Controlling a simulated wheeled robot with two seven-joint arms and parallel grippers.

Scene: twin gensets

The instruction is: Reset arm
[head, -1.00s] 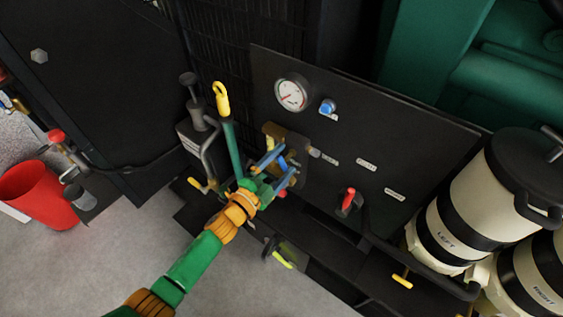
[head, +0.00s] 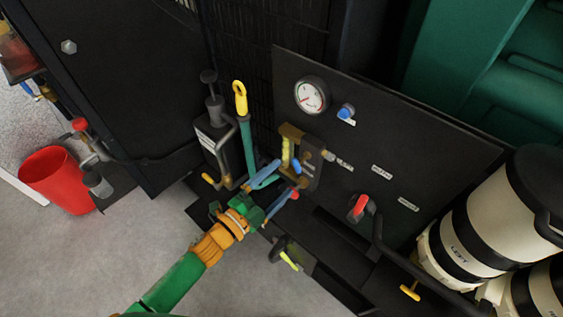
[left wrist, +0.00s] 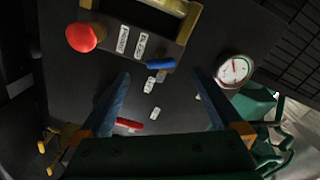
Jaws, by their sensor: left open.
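A dark control box (head: 312,170) with a brass-coloured bracket and a yellow bar (head: 286,150) is on the black panel (head: 420,150). It carries a small blue lever (head: 297,165), also clear in the left wrist view (left wrist: 160,63). A round red knob (left wrist: 85,37) is on the box beside two white labels. My left gripper (head: 290,176) is open and empty, its blue fingers just in front of the lower left of the box. In the left wrist view the fingers (left wrist: 160,75) spread apart below the blue lever, touching nothing that I can see. My right gripper is out of view.
The panel also has a gauge (head: 310,96), a blue button (head: 346,111) and a red lever (head: 359,207). A green yellow-topped handle (head: 245,130) stands left of the box. Cream canisters (head: 470,230) are at right, a red bucket (head: 52,180) at left.

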